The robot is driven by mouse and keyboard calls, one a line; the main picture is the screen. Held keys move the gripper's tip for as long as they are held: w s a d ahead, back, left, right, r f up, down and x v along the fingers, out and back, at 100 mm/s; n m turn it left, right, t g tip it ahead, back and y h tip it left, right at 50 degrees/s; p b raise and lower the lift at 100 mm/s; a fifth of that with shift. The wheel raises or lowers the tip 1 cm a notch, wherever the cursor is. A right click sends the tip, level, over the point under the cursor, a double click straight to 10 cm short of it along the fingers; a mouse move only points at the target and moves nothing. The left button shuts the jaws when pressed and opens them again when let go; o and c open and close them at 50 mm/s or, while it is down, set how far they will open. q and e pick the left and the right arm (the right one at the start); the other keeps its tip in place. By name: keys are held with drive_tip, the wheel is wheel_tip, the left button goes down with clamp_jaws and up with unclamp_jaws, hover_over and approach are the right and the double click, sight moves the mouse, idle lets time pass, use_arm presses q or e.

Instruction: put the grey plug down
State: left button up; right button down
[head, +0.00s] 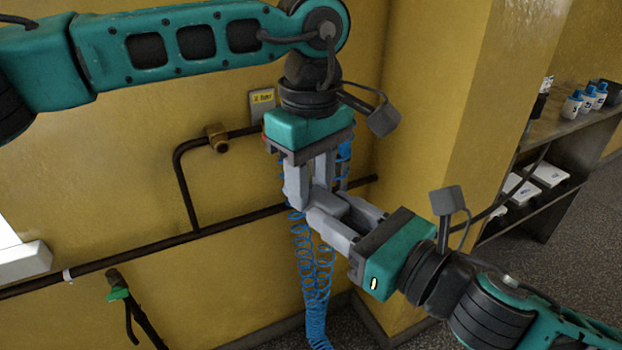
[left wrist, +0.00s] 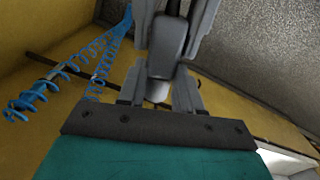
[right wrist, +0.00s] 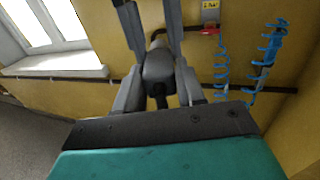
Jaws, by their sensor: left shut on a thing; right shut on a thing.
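The grey plug (head: 334,206) is between my two grippers, in mid-air in front of the yellow wall. It has a dark grey rounded body and a lighter narrow end. My left gripper (head: 311,196) points down and is shut on it. My right gripper (head: 341,215) comes from the lower right and is shut on it too. The left wrist view shows the plug (left wrist: 170,38) between the fingers, with its pale end towards the palm. The right wrist view shows its dark body (right wrist: 158,66) between the fingers. The fingers hide part of it.
Blue coiled hoses (head: 313,275) hang close behind the grippers. Dark pipes (head: 110,262) with a brass fitting (head: 217,137) run along the wall. A shelf unit (head: 549,135) with bottles and white boxes stands at the right. A window sill (head: 25,257) is at the left.

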use_arm(q)
drive_tip(key=shift+d, duration=0.1)
clamp_jaws()
use_arm(e)
drive_tip(key=shift+s+a+r, duration=0.1)
drive_tip(key=shift+s+a, duration=0.1)
use_arm(q)
drive_tip(key=shift+r, duration=0.1)
use_arm(e)
drive_tip(key=c, duration=0.9)
unclamp_jaws()
drive_tip(key=shift+c, duration=0.2)
drive_tip(key=o, duration=0.3)
drive_tip(key=shift+w+d, duration=0.1)
drive_tip(key=shift+o, duration=0.2)
